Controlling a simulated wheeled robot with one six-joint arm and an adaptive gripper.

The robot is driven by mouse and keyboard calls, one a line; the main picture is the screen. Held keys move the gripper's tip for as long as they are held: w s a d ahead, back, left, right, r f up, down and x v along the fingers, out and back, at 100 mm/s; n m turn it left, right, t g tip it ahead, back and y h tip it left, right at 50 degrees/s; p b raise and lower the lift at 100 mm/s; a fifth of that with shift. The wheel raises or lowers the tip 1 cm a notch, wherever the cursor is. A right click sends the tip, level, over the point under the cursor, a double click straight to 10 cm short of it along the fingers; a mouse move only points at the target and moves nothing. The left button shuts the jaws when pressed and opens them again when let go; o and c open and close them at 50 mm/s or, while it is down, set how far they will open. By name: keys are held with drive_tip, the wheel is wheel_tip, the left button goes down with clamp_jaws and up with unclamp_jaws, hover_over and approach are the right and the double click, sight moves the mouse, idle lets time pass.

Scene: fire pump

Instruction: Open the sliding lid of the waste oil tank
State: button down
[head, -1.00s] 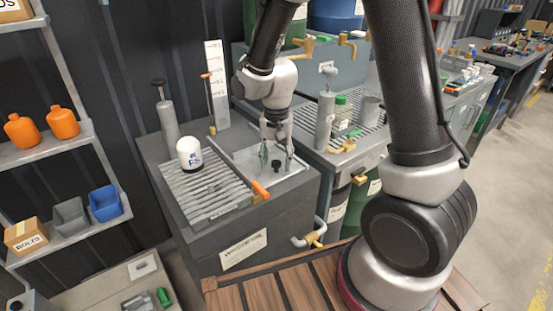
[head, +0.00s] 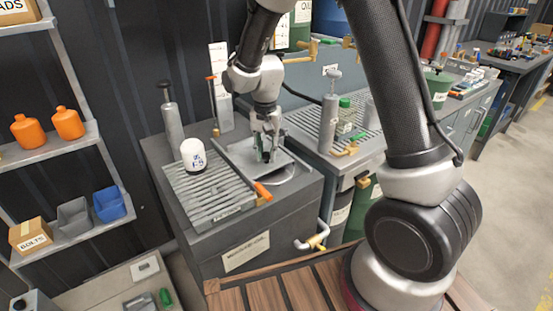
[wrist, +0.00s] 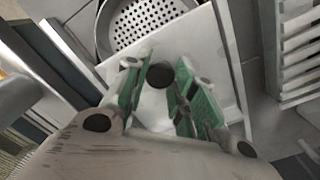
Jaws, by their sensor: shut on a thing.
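The waste oil tank (head: 290,215) is a dark grey box with a label on its front, in the middle of the head view. Its sliding lid (head: 247,171), a flat light panel on top, is partly open. A round perforated strainer (wrist: 150,22) shows past the lid edge in the wrist view; the rest is under the lid (wrist: 215,60). My gripper (head: 266,154) is down at the lid, its green-padded fingers shut on the black knob (wrist: 160,75), which sits between them in the wrist view. The gripper mostly hides the knob in the head view.
A white filter (head: 193,156) stands on the ribbed drain rack (head: 210,193) left of the lid. An orange-handled tool (head: 262,191) lies beside the lid's front. A grey pump (head: 171,120) stands behind. A bench with a bottle (head: 346,115) is to the right.

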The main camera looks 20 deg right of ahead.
sight(252, 150)
drive_tip(key=w+a, duration=0.1)
drive_tip(key=w, duration=0.4)
drive_tip(key=w+a, duration=0.1)
drive_tip(key=w, duration=0.2)
drive_tip(key=shift+w+a, duration=0.25)
drive_tip(key=shift+a, duration=0.1)
drive_tip(key=c, duration=1.1)
unclamp_jaws()
drive_tip(key=shift+c, duration=0.2)
wheel_tip(252, 150, up, 12)
